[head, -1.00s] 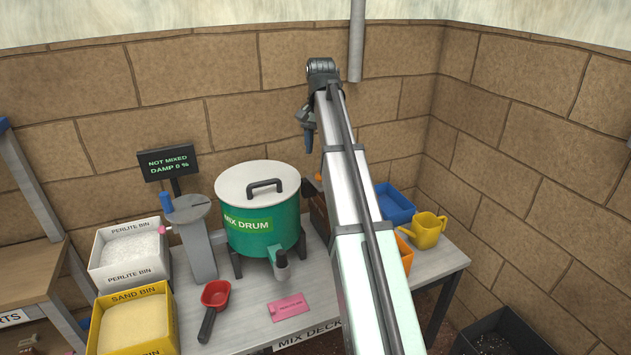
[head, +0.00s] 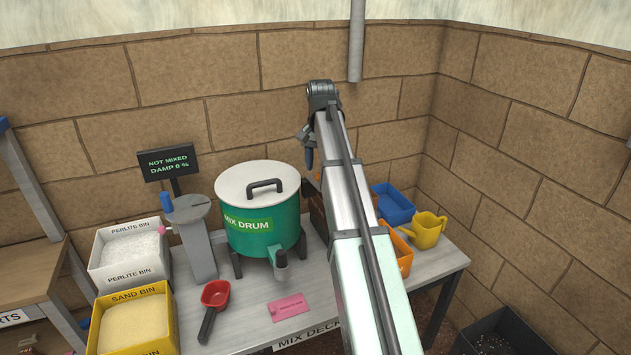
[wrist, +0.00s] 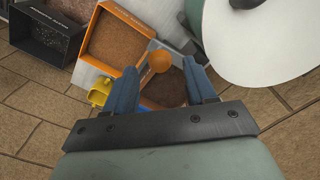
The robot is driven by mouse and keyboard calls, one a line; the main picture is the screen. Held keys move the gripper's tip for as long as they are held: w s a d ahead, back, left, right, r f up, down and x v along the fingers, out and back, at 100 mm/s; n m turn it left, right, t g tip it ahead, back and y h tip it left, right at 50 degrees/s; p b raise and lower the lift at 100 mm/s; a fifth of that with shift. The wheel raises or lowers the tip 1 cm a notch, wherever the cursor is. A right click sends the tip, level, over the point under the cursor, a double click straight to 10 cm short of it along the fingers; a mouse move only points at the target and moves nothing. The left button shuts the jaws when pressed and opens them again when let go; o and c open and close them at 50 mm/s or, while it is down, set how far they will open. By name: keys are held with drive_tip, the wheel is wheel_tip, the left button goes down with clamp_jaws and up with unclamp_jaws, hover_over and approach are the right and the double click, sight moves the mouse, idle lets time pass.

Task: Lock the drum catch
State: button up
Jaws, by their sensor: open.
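The green mix drum (head: 262,238) stands on the mix deck with its white lid (head: 238,183) on. The lid also shows at the upper right of the wrist view (wrist: 270,58). An orange ball knob (wrist: 160,61) sits on a grey part beside the drum; I take it to be the catch's handle, but cannot tell its lock state. My gripper (wrist: 162,82) is open, its blue fingers on either side of the knob in the wrist view. Contact is not visible.
An orange tray (wrist: 118,40) of brown material lies near the knob. A blue tray (head: 395,205) and yellow watering can (head: 428,231) are to the right. A red scoop (head: 215,295) and pink card (head: 288,306) lie in front. The display (head: 168,162) reads NOT MIXED, DAMP 0 %.

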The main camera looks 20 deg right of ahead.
sight(319, 175)
drive_tip(key=shift+f, duration=0.1)
drive_tip(key=shift+f, duration=1.9)
drive_tip(key=c, duration=0.6)
drive_tip(key=shift+a, duration=0.1)
